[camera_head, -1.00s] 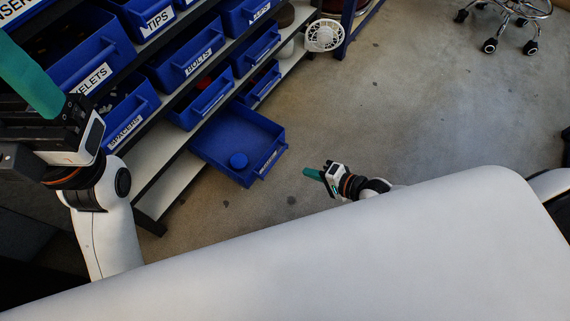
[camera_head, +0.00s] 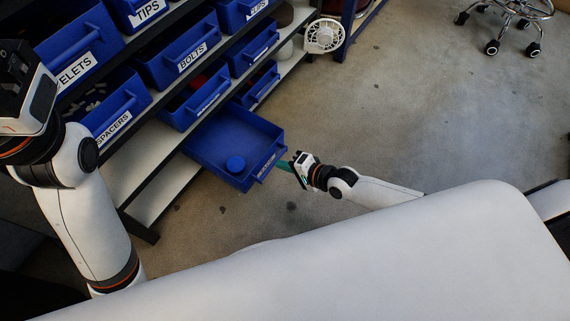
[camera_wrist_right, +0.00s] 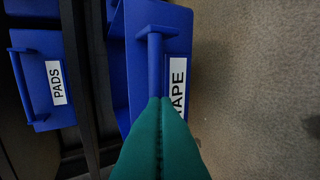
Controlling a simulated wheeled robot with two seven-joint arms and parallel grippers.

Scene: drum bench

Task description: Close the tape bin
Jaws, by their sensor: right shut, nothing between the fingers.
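The tape bin (camera_head: 205,148) is a blue bin on the lowest shelf, sticking out over the floor.
Blue bins labelled SPACERS (camera_head: 116,105), BOLTS (camera_head: 178,50) and TIPS (camera_head: 138,10) fill the shelves above. The PADS bin (camera_wrist_right: 43,90) is beside the tape bin. A white fan (camera_head: 324,35) stands at the rack's far end. The floor (camera_head: 420,110) at right is open.

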